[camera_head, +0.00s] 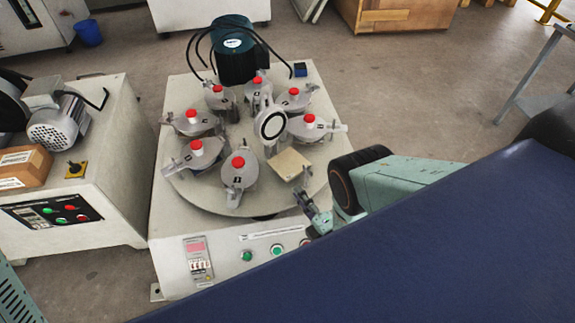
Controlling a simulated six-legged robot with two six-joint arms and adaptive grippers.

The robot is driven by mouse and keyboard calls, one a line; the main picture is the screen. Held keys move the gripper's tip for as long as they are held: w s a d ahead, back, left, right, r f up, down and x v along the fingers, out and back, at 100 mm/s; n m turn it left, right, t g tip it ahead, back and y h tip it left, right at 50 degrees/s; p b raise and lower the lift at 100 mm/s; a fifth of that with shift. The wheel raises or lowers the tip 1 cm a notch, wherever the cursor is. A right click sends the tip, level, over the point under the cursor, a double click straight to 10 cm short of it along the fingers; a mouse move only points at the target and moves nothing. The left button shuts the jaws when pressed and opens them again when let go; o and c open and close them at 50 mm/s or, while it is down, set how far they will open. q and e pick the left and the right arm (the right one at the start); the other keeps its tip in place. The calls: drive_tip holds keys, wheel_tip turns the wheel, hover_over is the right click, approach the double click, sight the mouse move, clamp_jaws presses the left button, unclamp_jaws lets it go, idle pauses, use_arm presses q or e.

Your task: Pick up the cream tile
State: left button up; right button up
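The cream tile (289,165) is a small square piece at the right side of the round plate (220,203) on the testing machine, next to the grey round-faced part at the centre. My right gripper (305,197) comes in from the right, with its fingers just in front of the tile's near edge. The fingers are small and seen at an angle, so I cannot tell their gap or whether they touch the tile. My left gripper is not in view.
Several metal clamps with red knobs, one at the front (238,177), ring the plate. A dark green motor (238,50) with black hoses stands behind. A second machine (95,150) is at the left. A blue surface (430,250) fills the lower right.

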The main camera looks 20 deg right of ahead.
sight(288, 181)
drive_tip(key=w, duration=0.1)
drive_tip(key=w+b, duration=0.1)
drive_tip(key=w, duration=0.1)
drive_tip(key=w+b, duration=0.1)
drive_tip(key=shift+w+a+f, duration=0.2)
drive_tip(key=shift+w+a, duration=0.15)
drive_tip(key=shift+w, duration=0.05)
drive_tip(key=shift+r, duration=0.1)
drive_tip(key=shift+c, duration=0.4)
clamp_jaws()
drive_tip(key=shift+r, duration=0.1)
wheel_tip(288, 181, up, 18)
drive_tip(key=p, duration=0.9)
drive_tip(key=shift+p, duration=0.35)
